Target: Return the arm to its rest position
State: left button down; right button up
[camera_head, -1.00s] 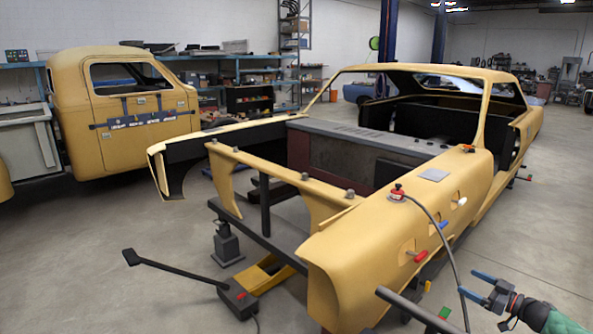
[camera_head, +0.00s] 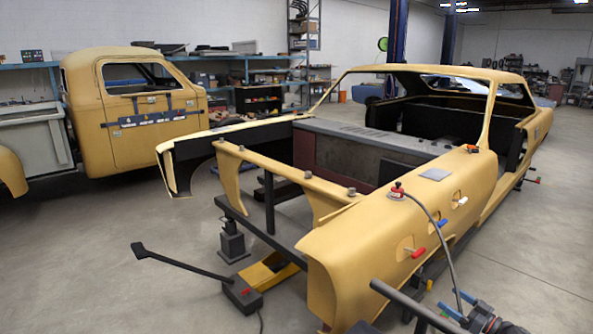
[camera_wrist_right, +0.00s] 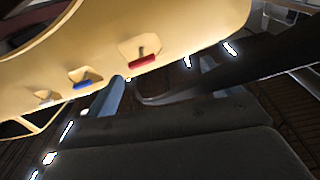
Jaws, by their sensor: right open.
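My right gripper (camera_head: 460,305) shows at the bottom right of the head view, beside the front fender of the yellow car shell (camera_head: 365,245). It is open, with its blue fingers apart and nothing seen between them. Its wrist is cut off by the bottom edge. In the right wrist view, the open fingers (camera_wrist_right: 158,88) point toward the shell's side, apart from it. A red-handled lever (camera_head: 418,253) and a blue-handled lever (camera_head: 442,223) sit in openings on that side. They also show in the wrist view, red (camera_wrist_right: 142,61) and blue (camera_wrist_right: 82,84). My left gripper is not in view.
A dark bar (camera_head: 405,300) juts out low beside the fender, close to my right gripper. A cable (camera_head: 447,245) hangs from the red-topped fitting (camera_head: 397,190). A jack (camera_head: 240,292) with a long handle stands in front. The floor at the right (camera_head: 545,240) is clear.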

jog(key=a+f+m+t+y, duration=0.1)
jog(key=a+f, duration=0.1)
jog(key=a, duration=0.5)
jog(key=a+f+m, duration=0.1)
jog(key=a+f, duration=0.2)
jog(key=a, duration=0.4)
jog(key=s+d+f+m+g+h, duration=0.15)
jog(key=s+d+f+h, duration=0.25)
jog(key=s+f+h, duration=0.6)
jog(key=s+d+f+m+g+h, duration=0.1)
jog(key=s+d+f+g+h, duration=0.4)
jog(key=f, duration=1)
jog(key=s+d+f+n+g+h, duration=0.1)
jog(key=s+f+g, duration=0.2)
jog(key=s, duration=0.8)
jog(key=s+d+f+n+g, duration=0.1)
jog(key=s+d+f+g, duration=0.15)
jog(key=s, duration=0.75)
jog(key=s+d+f+n+g+h, duration=0.1)
jog(key=s+f+n+g, duration=0.2)
jog(key=s, duration=0.8)
jog(key=a+f+m+y, duration=0.2)
jog(key=a, duration=1.4)
jog(key=s+a+f+m+y, duration=0.1)
jog(key=a+f+m+y, duration=0.1)
jog(key=a, duration=1.4)
jog(key=shift+s+a+f+m+y, duration=0.25)
jog(key=shift+a+f+m+y, duration=0.1)
jog(key=shift+f+y, duration=0.15)
